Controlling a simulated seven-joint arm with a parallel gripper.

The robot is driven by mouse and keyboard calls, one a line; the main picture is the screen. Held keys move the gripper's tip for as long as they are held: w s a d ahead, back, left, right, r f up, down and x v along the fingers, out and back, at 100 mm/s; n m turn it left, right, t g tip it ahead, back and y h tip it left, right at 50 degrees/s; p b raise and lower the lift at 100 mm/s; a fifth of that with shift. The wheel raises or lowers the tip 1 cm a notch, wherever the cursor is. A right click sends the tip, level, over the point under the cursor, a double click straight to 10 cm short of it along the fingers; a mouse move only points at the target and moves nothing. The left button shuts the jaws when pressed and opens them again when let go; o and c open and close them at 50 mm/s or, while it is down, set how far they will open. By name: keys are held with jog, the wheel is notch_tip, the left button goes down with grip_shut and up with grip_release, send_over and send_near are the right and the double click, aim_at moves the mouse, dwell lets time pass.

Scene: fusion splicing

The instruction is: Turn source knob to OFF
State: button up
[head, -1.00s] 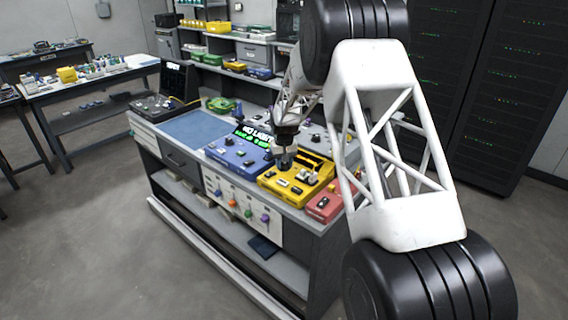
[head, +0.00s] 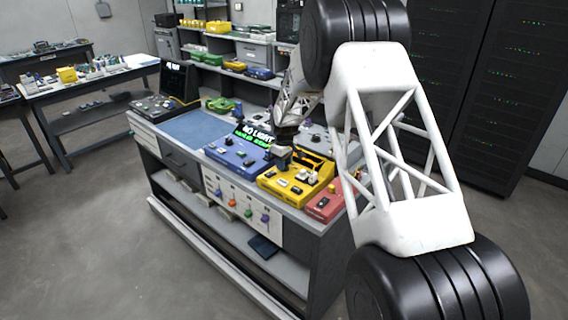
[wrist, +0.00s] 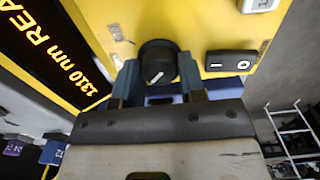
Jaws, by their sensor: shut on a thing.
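A round black knob (wrist: 158,62) with a white pointer line is on the yellow unit (wrist: 195,25) in the wrist view. My gripper (wrist: 160,84) is shut on the knob, with a finger on either side. The lower part of the knob lies between the fingers. The pointer line lies slanted; any position labels are not readable. A dark display (wrist: 55,45) on the unit shows amber text reading "1310 nm REA", cut off by the frame. In the head view the gripper (head: 281,160) is over the back left of the yellow unit (head: 290,188).
A black rocker switch (wrist: 229,60) marked I and O is right of the knob. A blue unit (head: 236,153) with a green "NO LIGHT" display stands left of the yellow unit, and a red unit (head: 325,204) right. A blue mat (head: 196,128) lies clear farther left.

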dwell(0.3)
jog(key=o, duration=0.9)
jog(key=shift+r, duration=3.9)
